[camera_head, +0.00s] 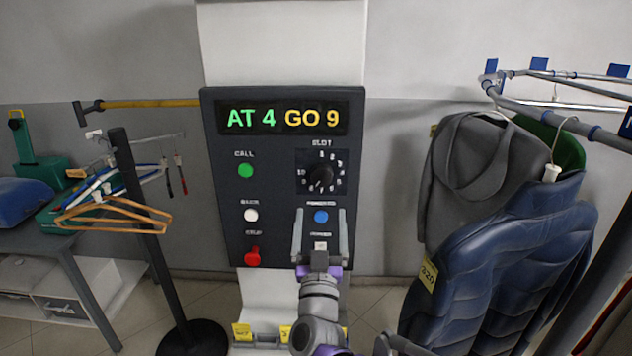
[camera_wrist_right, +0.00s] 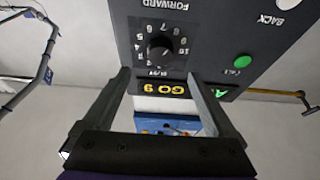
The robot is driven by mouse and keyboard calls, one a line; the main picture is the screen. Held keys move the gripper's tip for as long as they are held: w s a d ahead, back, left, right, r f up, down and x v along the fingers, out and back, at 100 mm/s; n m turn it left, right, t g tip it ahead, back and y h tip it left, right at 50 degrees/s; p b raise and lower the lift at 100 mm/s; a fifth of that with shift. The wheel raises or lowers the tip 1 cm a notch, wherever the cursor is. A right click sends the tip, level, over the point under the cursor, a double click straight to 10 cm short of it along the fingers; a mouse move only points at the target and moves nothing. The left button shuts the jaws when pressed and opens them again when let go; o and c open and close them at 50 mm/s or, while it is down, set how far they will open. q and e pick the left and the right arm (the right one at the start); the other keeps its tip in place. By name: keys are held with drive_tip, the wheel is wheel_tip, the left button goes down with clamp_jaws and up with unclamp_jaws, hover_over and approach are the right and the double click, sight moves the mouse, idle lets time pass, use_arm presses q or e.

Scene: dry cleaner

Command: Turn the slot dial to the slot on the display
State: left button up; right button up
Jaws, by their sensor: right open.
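The dark control panel (camera_head: 285,160) has a lit display (camera_head: 283,118) reading "AT 4" in green and "GO 9" in yellow. The black slot dial (camera_head: 320,178) sits below it at the right, ringed by white numbers; I cannot tell for certain which number its pointer marks. My right gripper (camera_head: 320,222) is open and empty, its fingers upright before the panel's lower right, below the dial in this view and around the blue button (camera_head: 321,217). In the right wrist view the picture is upside down, and the dial (camera_wrist_right: 160,46) shows just beyond the open fingers (camera_wrist_right: 159,78). My left gripper is out of view.
The panel also has a green button (camera_head: 245,170), a white button (camera_head: 251,215) and a red stop control (camera_head: 252,257). A rack (camera_head: 555,100) with a grey garment (camera_head: 465,170) and a blue padded jacket (camera_head: 515,260) stands right. Hangers (camera_head: 115,210) on a black stand are left.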

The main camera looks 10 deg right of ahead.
sight(320, 180)
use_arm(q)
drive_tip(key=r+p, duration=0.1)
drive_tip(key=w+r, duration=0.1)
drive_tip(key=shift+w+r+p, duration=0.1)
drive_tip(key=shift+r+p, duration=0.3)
use_arm(e)
drive_tip(key=x, duration=0.9)
drive_tip(key=shift+w, duration=0.3)
drive_tip(key=shift+c, duration=0.4)
drive_tip(key=c, duration=1.3)
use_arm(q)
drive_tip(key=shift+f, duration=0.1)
use_arm(e)
drive_tip(key=shift+m, duration=0.4)
drive_tip(key=m+g+h, duration=0.1)
drive_tip(key=m+h, duration=0.1)
drive_tip(key=m, duration=0.1)
drive_tip(key=shift+a+m, duration=0.15)
drive_tip(key=shift+m, duration=0.15)
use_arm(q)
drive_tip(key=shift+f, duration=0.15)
use_arm(e)
drive_tip(key=shift+a+m+g+h, duration=0.1)
drive_tip(key=shift+m+g+h, duration=0.3)
drive_tip(key=shift+m, duration=0.6)
drive_tip(key=shift+a+m+g+h, duration=0.15)
drive_tip(key=shift+m+h, duration=0.35)
drive_tip(key=shift+m, duration=0.5)
drive_tip(key=shift+d+g, duration=0.15)
drive_tip(key=shift+g, duration=0.1)
